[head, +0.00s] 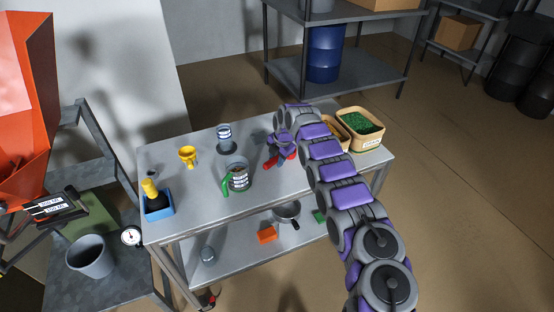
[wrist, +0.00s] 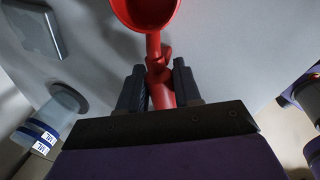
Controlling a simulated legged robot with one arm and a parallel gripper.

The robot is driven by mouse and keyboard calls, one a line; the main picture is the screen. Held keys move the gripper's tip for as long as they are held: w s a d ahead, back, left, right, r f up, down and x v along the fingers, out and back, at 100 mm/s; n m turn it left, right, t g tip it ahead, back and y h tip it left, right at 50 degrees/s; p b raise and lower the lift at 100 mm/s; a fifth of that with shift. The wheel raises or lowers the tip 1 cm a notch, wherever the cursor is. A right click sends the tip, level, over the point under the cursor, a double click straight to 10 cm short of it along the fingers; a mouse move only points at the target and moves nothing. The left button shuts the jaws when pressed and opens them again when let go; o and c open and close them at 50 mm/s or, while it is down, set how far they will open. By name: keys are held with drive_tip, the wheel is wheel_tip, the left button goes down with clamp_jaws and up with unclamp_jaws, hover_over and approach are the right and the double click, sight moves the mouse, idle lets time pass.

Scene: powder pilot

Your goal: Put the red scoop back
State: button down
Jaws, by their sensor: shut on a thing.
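The red scoop (head: 271,163) shows in the head view near the middle of the table, partly hidden by my gripper. In the wrist view the scoop (wrist: 154,45) has its round bowl at the top edge, cut off, and its handle running down between my fingers. My gripper (wrist: 160,88) is shut on the handle, one dark finger on each side. In the head view my gripper (head: 284,147) is low over the tabletop. I cannot tell whether the scoop touches the table.
The table (head: 205,200) also bears a green-handled jug (head: 238,178), a yellow funnel cup (head: 188,156), a blue-labelled jar (head: 224,137) and a blue box (head: 158,205). A basket of green granules (head: 362,125) is at the right end. The front right tabletop is clear.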

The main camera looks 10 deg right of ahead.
drive_tip(key=shift+f, duration=0.1)
drive_tip(key=c, duration=0.8)
unclamp_jaws()
drive_tip(key=p+v, duration=0.2)
drive_tip(key=v, duration=1)
drive_tip(key=s+d+r+m+g+h, duration=0.15)
drive_tip(key=s+d+r+m, duration=0.25)
drive_tip(key=s+r+m, duration=0.6)
drive_tip(key=s+d+r+m+g+h, duration=0.15)
drive_tip(key=s+d+r+m, duration=0.35)
drive_tip(key=s, duration=0.8)
drive_tip(key=s+a+m, duration=0.2)
drive_tip(key=s+m, duration=0.1)
drive_tip(key=s, duration=0.9)
drive_tip(key=s+a+f+m, duration=0.1)
drive_tip(key=s+a+m, duration=0.2)
drive_tip(key=s, duration=0.8)
drive_tip(key=s+a+f+m+y, duration=0.1)
drive_tip(key=s+a+m, duration=0.2)
drive_tip(key=s, duration=0.9)
drive_tip(key=shift+s+a+f+m+g, duration=0.2)
drive_tip(key=shift+s+m+g, duration=0.15)
drive_tip(key=shift+m, duration=0.45)
drive_tip(key=shift+w, duration=0.1)
